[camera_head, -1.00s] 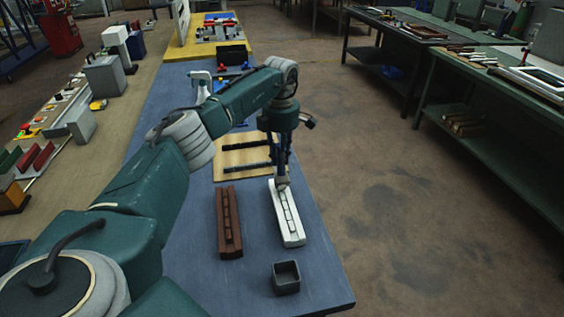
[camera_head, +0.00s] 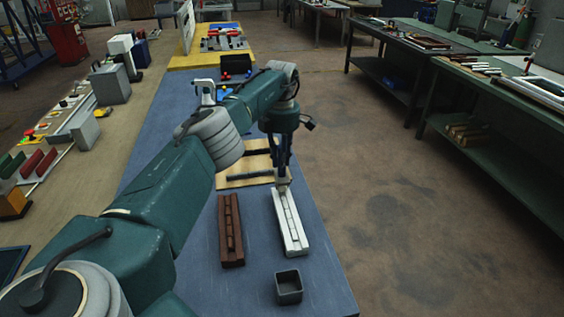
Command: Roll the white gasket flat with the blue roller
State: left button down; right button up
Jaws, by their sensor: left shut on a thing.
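A white frame piece (camera_head: 302,239) lies lengthwise on the blue-grey bench top, with a pale strip, apparently the white gasket (camera_head: 291,216), along its groove. My left gripper (camera_head: 283,178) points down at the far end of this piece. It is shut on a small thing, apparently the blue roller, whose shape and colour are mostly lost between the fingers. I cannot tell whether it touches the strip. My right gripper is not in view.
A brown frame piece (camera_head: 231,247) lies left of the white one. A small dark open box (camera_head: 289,288) stands in front. A wooden board with dark bars (camera_head: 233,169) lies behind. The bench's right edge (camera_head: 337,248) is close to the white piece.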

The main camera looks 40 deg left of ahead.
pick_arm(q)
jog(key=shift+r+p, duration=2.85)
jog(key=shift+r, duration=0.3)
jog(key=shift+f, duration=0.1)
